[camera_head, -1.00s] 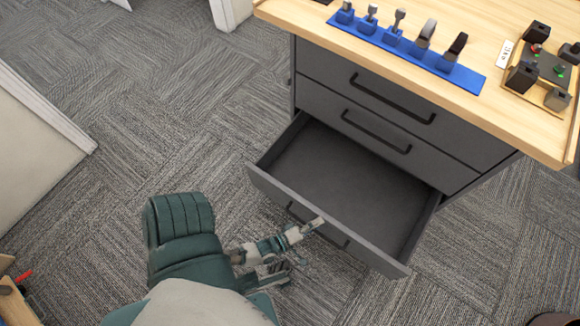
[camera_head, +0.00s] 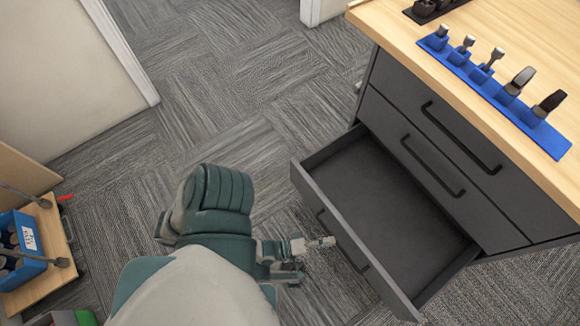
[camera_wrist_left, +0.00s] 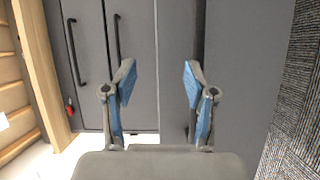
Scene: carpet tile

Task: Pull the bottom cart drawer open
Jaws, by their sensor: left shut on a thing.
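The grey cart's bottom drawer (camera_head: 385,220) is pulled well out and looks empty inside. Its dark bar handle (camera_head: 356,262) is on the front panel, partly covered by my gripper. My left gripper (camera_head: 328,241) is at this handle, shut on it. In the left wrist view my two blue-padded fingers (camera_wrist_left: 158,90) show with a gap between them, in front of the grey drawer fronts. The grip on the bar itself is hard to see there. The two upper drawers (camera_head: 435,165) are closed. My right gripper is not in view.
The wooden cart top (camera_head: 400,22) carries a blue tool rack (camera_head: 490,88). A wooden board with a blue bin (camera_head: 22,250) stands at the lower left. A pale wall (camera_head: 70,70) is at the upper left. Carpet floor between them is clear.

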